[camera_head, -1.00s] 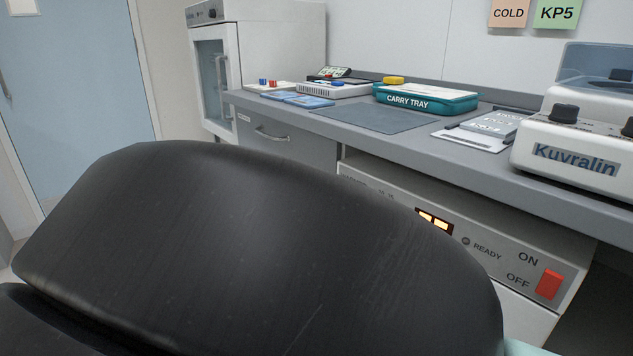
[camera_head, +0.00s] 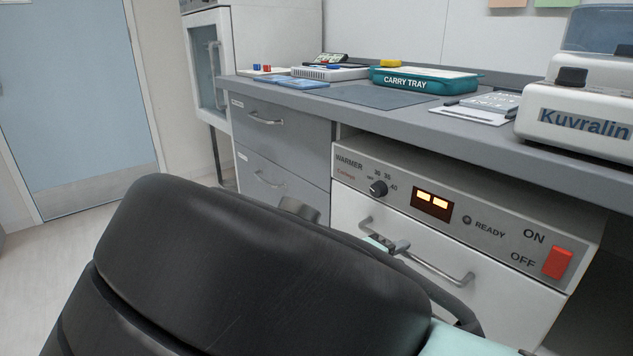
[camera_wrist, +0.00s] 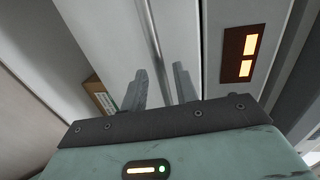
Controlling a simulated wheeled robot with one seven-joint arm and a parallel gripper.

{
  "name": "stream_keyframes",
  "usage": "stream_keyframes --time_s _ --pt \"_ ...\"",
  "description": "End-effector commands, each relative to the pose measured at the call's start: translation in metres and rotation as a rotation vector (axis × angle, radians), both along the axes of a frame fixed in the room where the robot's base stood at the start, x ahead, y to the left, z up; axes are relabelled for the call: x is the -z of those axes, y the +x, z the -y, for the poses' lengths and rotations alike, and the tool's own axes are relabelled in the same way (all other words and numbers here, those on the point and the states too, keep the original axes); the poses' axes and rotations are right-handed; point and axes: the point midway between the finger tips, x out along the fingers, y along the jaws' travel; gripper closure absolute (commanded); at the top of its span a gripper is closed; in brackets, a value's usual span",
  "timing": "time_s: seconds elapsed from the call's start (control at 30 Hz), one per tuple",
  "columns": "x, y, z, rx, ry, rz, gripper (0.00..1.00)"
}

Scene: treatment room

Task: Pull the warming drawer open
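The warmer under the counter has a white drawer front (camera_head: 350,205) with a metal bar handle (camera_head: 443,271). The drawer looks shut, its front close under the control panel (camera_head: 500,228). My black arm hides the drawer's lower left part. My gripper (camera_head: 392,245) is at the left part of the handle in the head view, mostly hidden behind my arm. In the wrist view my gripper's two fingers (camera_wrist: 160,80) stand apart with a pale strip between them.
The panel has a knob (camera_head: 378,188), a lit display (camera_head: 432,203) and a red switch (camera_head: 558,263). Grey drawers (camera_head: 270,150) stand left of the warmer. The counter (camera_head: 420,120) above holds a carry tray (camera_head: 425,80) and a white Kuvralin device (camera_head: 575,120). Floor at the left is clear.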

Motion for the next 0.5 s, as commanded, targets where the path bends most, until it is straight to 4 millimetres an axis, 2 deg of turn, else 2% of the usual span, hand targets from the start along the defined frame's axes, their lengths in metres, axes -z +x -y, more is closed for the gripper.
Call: stream_keyframes --time_s 0.2,0.5 --pt "0.006 0.014 0.019 0.001 0.0 0.001 0.71" --pt "0.005 0.016 0.022 0.0 0.0 0.0 0.71"
